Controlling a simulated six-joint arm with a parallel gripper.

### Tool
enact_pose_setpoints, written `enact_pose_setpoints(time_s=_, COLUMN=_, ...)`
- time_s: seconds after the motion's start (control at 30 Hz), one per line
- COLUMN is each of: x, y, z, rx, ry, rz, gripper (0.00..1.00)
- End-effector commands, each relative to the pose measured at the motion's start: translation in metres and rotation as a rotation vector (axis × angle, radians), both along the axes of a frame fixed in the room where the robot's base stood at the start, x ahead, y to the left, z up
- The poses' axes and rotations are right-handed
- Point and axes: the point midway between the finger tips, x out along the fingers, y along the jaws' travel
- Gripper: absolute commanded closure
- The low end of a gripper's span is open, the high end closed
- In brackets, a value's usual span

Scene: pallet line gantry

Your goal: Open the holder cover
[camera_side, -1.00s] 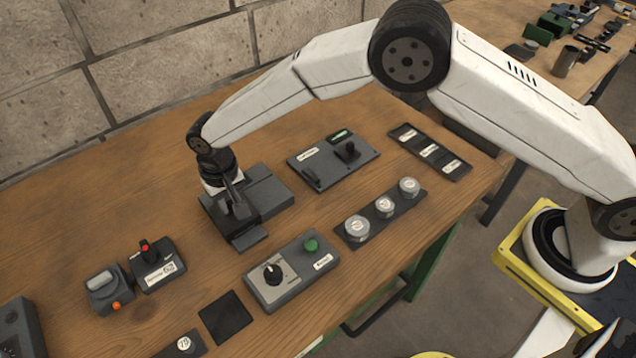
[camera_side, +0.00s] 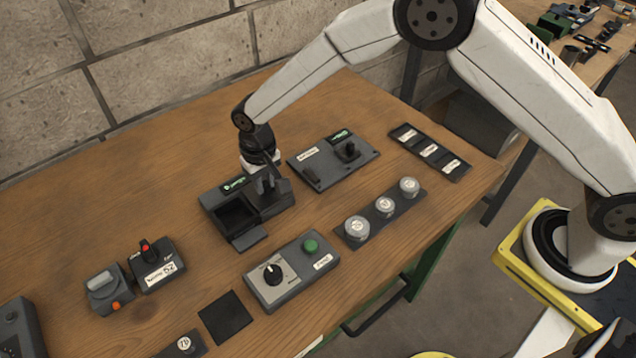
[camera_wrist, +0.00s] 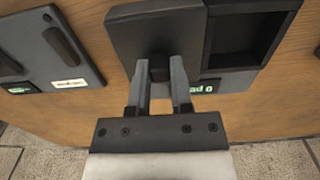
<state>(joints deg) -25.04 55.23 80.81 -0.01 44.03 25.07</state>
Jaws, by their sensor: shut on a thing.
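The holder (camera_side: 222,205) is a dark grey box on the wooden bench. Its left part shows an open, empty-looking recess (camera_side: 236,215) with a green label behind it. The holder cover (camera_wrist: 183,27) is a dark slab over the other side of the holder, and in the wrist view the recess (camera_wrist: 243,38) lies uncovered to its right. My gripper (camera_wrist: 160,82) is shut on the cover's handle (camera_wrist: 159,66), with one finger on each side. In the side view my gripper (camera_side: 266,190) stands over the right part of the holder and hides some of the cover.
A panel with a black knob (camera_side: 335,160) sits close to the right of the holder. A control box with a dial and green button (camera_side: 292,270) is in front. Several silver discs on a strip (camera_side: 383,214) are to the right. Bare bench lies behind the holder.

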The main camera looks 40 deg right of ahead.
Motion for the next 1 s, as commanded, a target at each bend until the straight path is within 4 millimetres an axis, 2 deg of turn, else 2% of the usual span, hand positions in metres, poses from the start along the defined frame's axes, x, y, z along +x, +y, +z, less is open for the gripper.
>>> enact_pose_setpoints(time_s=0.03, x=0.001, y=0.001, z=0.001, rx=0.002, ry=-0.004, rz=0.0, gripper=1.0)
enact_pose_setpoints(time_s=0.07, x=0.001, y=0.001, z=0.001, rx=0.002, ry=-0.004, rz=0.0, gripper=0.64)
enact_pose_setpoints(time_s=0.13, x=0.001, y=0.001, z=0.001, rx=0.002, ry=-0.004, rz=0.0, gripper=0.42)
enact_pose_setpoints(time_s=0.17, x=0.001, y=0.001, z=0.001, rx=0.002, ry=-0.003, rz=0.0, gripper=0.38)
enact_pose_setpoints(time_s=0.63, x=0.001, y=0.001, z=0.007, rx=0.002, ry=-0.003, rz=0.0, gripper=0.38)
enact_pose_setpoints(time_s=0.77, x=0.001, y=0.001, z=0.018, rx=0.002, ry=-0.003, rz=0.0, gripper=0.38)
enact_pose_setpoints(time_s=1.0, x=0.001, y=0.001, z=0.048, rx=0.002, ry=-0.005, rz=0.0, gripper=0.38)
